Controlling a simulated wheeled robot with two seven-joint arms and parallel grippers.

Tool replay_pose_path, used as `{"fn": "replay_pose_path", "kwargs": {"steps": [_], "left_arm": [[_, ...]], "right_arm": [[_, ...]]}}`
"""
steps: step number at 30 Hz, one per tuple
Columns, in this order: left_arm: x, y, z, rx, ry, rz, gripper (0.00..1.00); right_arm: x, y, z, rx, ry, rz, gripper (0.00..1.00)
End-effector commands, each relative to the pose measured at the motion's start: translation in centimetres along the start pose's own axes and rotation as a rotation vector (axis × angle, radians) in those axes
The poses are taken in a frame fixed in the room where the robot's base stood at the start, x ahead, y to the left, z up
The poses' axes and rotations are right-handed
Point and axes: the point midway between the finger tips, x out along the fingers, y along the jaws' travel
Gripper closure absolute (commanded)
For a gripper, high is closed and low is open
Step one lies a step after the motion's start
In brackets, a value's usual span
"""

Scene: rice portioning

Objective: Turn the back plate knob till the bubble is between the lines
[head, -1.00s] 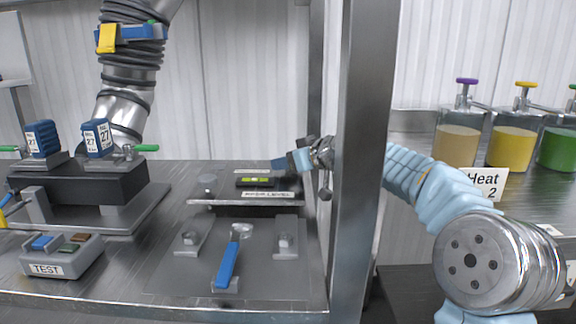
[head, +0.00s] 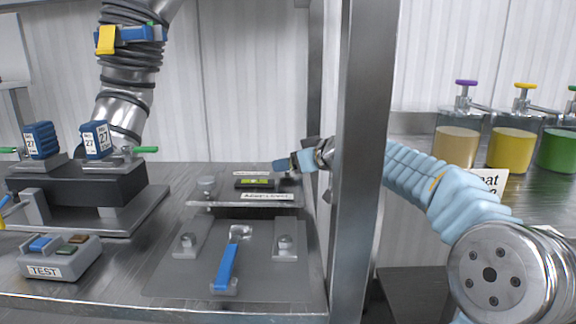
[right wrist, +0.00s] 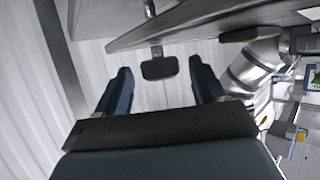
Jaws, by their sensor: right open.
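The back plate (head: 228,204) is a thin raised metal plate at the middle of the bench in the head view. A level with a yellow-green vial (head: 256,182) lies on it; the bubble is too small to place against the lines. A round metal knob (head: 206,185) stands at the plate's left end. My right gripper (head: 283,165) is at the plate's right end. In the right wrist view its blue fingers (right wrist: 162,87) are open, with a dark knob (right wrist: 158,68) between and slightly beyond them, apart from both. My left gripper is not in view.
A steel post (head: 360,160) stands in front of my right arm. A lower plate with a blue lever (head: 226,265) lies before the back plate. A TEST button box (head: 60,259) and clamped blue units (head: 95,140) are at left. Filled dispensers (head: 510,147) are at right.

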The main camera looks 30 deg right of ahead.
Motion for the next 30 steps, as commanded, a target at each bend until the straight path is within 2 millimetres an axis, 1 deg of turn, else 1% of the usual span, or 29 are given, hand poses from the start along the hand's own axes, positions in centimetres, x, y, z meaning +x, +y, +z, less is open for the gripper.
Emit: {"fn": "replay_pose_path", "kwargs": {"steps": [1, 3, 9, 12, 15, 20, 30], "left_arm": [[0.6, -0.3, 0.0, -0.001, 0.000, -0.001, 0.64], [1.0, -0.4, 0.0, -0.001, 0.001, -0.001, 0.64], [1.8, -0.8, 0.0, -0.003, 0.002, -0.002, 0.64], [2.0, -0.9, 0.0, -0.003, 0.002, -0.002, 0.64], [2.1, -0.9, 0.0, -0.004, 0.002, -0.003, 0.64], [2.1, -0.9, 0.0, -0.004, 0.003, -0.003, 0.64], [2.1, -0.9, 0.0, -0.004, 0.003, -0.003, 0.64]], "right_arm": [[-1.1, 0.1, 0.2, -0.001, 0.003, 0.003, 0.31], [-2.9, 0.1, 0.2, -0.001, 0.004, 0.004, 0.31], [-7.8, 0.0, 0.1, -0.001, 0.004, 0.003, 0.31], [-9.6, 0.0, 0.1, -0.001, 0.003, 0.002, 0.31], [-10.8, 0.0, 0.1, -0.001, 0.002, 0.002, 0.31], [-11.6, 0.0, 0.1, 0.000, 0.000, 0.000, 0.31], [-11.6, 0.0, 0.0, 0.000, 0.000, 0.000, 0.31]]}}
